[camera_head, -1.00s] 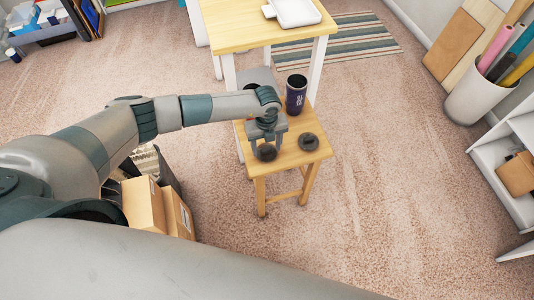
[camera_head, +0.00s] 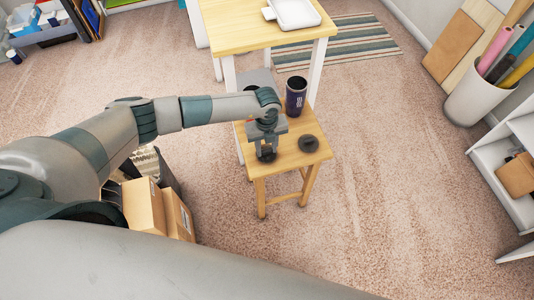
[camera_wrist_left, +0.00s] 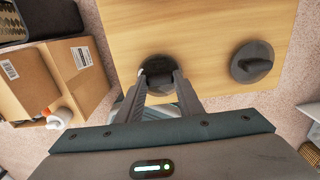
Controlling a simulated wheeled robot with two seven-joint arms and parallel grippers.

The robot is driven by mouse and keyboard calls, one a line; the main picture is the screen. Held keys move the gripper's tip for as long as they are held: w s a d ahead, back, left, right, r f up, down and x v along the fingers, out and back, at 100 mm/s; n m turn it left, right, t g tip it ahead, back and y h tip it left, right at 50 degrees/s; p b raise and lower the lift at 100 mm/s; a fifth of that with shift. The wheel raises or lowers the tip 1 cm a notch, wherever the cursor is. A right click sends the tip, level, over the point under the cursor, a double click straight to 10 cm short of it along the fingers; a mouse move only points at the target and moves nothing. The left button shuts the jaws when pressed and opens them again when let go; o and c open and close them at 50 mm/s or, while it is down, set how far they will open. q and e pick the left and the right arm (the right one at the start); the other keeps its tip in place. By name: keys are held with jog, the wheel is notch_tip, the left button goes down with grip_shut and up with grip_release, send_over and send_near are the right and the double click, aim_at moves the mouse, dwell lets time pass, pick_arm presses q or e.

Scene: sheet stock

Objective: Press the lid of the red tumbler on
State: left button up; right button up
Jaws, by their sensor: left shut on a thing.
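My left gripper (camera_head: 267,151) is over the front left of the small wooden stool, shut on a round dark lid (camera_wrist_left: 158,68). In the left wrist view the fingertips (camera_wrist_left: 160,80) are at the lid and hide part of it. A second round dark lid with a raised grip (camera_head: 308,143) lies apart to the right on the stool; it also shows in the left wrist view (camera_wrist_left: 252,62). A dark purple-navy tumbler (camera_head: 296,98) stands upright and open at the back of the stool. I see no red tumbler. My right gripper is not in view.
The wooden stool (camera_head: 286,176) stands before a taller table (camera_head: 250,35) with a white tray (camera_head: 294,12). Cardboard boxes (camera_head: 145,205) sit on the left under my arm. A white bin of rolls (camera_head: 482,100) and shelves are at the right. Carpet between is clear.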

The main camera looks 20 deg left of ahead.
pick_arm(q)
jog(key=shift+r+p, duration=1.45)
jog(key=shift+r, duration=0.4)
jog(key=shift+r, duration=0.1)
jog(key=r+m, duration=0.1)
jog(key=m, duration=0.2)
jog(key=shift+w+r, duration=0.2)
notch_tip(320, 180, up, 5)
jog(key=m, duration=0.9)
notch_tip(320, 180, up, 5)
jog(key=m+b, duration=0.1)
jog(key=m, duration=0.9)
send_over(267, 149)
jog(key=a, duration=0.1)
jog(key=s+a+r+m, duration=0.1)
jog(key=s+r+m, duration=0.2)
jog(key=m, duration=0.7)
jog(key=s+a+r+m, duration=0.2)
jog(key=r+m, duration=0.3)
jog(key=m, duration=0.5)
jog(key=shift+s+m+b, duration=0.4)
jog(key=shift+s+b, duration=0.05)
jog(key=shift+s, duration=0.25)
jog(key=shift+d, duration=0.1)
